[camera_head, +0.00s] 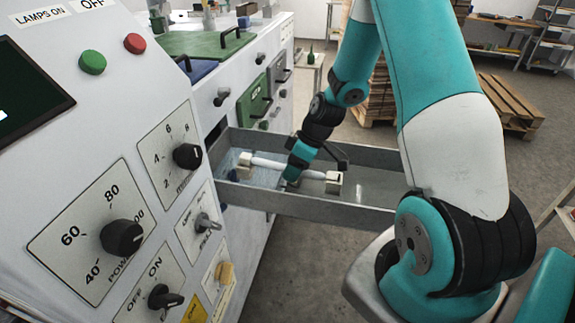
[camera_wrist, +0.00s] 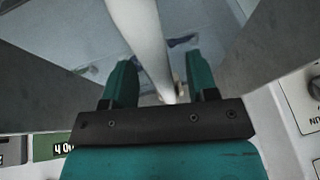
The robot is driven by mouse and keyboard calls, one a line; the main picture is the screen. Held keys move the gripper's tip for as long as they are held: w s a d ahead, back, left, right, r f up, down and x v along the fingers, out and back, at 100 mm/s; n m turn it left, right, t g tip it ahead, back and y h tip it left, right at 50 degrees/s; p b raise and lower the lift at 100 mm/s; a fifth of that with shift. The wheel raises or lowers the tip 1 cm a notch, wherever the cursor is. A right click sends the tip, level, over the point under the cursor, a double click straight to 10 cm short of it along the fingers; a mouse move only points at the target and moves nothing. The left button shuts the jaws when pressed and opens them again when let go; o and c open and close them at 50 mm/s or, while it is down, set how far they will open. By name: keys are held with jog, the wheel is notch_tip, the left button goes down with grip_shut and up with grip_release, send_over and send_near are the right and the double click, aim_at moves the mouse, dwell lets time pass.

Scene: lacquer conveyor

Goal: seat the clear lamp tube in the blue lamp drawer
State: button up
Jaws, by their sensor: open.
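The lamp tube (camera_head: 268,162) is whitish and lies lengthwise in the pulled-out drawer (camera_head: 300,205), whose walls are grey metal. Its ends appear to meet two cream holders, a left one (camera_head: 245,164) and a right one (camera_head: 333,182); I cannot tell how deeply it sits in them. My gripper (camera_head: 292,177) reaches down into the drawer at the middle of the tube. In the wrist view the tube (camera_wrist: 145,40) runs between the two open teal fingers of my gripper (camera_wrist: 160,84), with space visible on both sides. The far holder contact is partly hidden there.
The white machine panel (camera_head: 140,150) with knobs and buttons stands close on the left. A green lid (camera_head: 205,43) and green drawer front (camera_head: 253,103) are behind the drawer. Wooden pallets (camera_head: 507,103) stand at the back right. Floor is free in front of the drawer.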

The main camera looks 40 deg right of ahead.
grip_shut()
jog(key=shift+r, duration=0.1)
notch_tip(320, 180, up, 19)
jog(key=b, duration=0.4)
jog(key=shift+g+h, duration=0.3)
notch_tip(320, 180, down, 10)
jog(key=p, duration=0.8)
jog(key=shift+s+d+f, duration=0.1)
jog(key=shift+f, duration=0.4)
